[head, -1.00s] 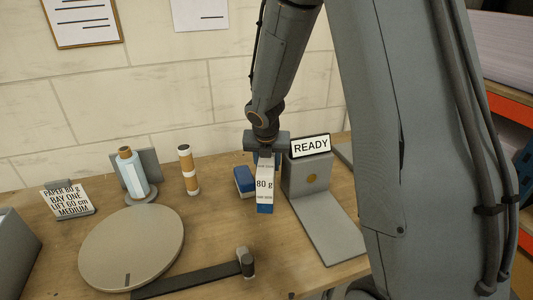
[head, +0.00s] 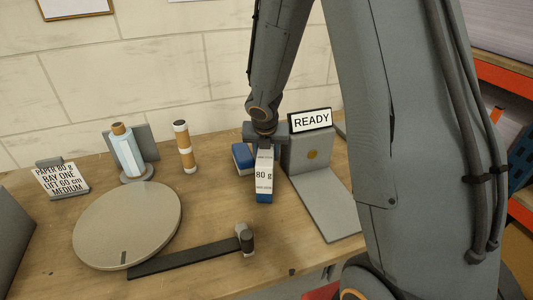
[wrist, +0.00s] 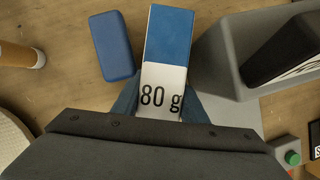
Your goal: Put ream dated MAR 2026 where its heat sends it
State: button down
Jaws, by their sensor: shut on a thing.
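A small ream (head: 264,174) with a white band reading "80 g" and blue ends is in my gripper (head: 262,150). It also shows in the wrist view (wrist: 168,60), where the fingers (wrist: 160,105) close on its two sides. Smaller print on the band is too small to read, so I cannot see a date. A tester-like grey stand (head: 310,160) with a "READY" sign (head: 311,120) and a flat plate is just right of the ream. A card (head: 62,178) at the left reads "PAPER 80 g, BAY ONE, LIFT 60 cm, MEDIUM".
A blue block (head: 243,155) sits close left of the ream. A round disc (head: 127,222), a dark bar with an upright end (head: 190,257), a bottle (head: 128,150) and a striped cylinder (head: 184,146) stand further left. A green button (wrist: 292,158) shows at the wrist view's lower right.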

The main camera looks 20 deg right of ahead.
jog(key=c, duration=1.1)
grip_release()
jog(key=shift+f, duration=0.1)
jog(key=p+v, duration=0.3)
jog(key=v, duration=0.8)
jog(key=shift+p, duration=0.3)
jog(key=shift+s+r, duration=0.25)
jog(key=shift+r, duration=0.35)
jog(key=shift+s+m, duration=0.25)
jog(key=shift+m, duration=0.35)
jog(key=s+m, duration=0.6)
jog(key=m, duration=0.4)
jog(key=s+a+m+g+y, duration=0.1)
jog(key=s+m, duration=0.4)
jog(key=m, duration=0.5)
jog(key=s+a+m+g, duration=0.1)
jog(key=s+m, duration=0.5)
jog(key=m, duration=0.4)
jog(key=shift+s+r+y, duration=0.25)
jog(key=shift+s+y, duration=0.1)
jog(key=shift+y, duration=0.05)
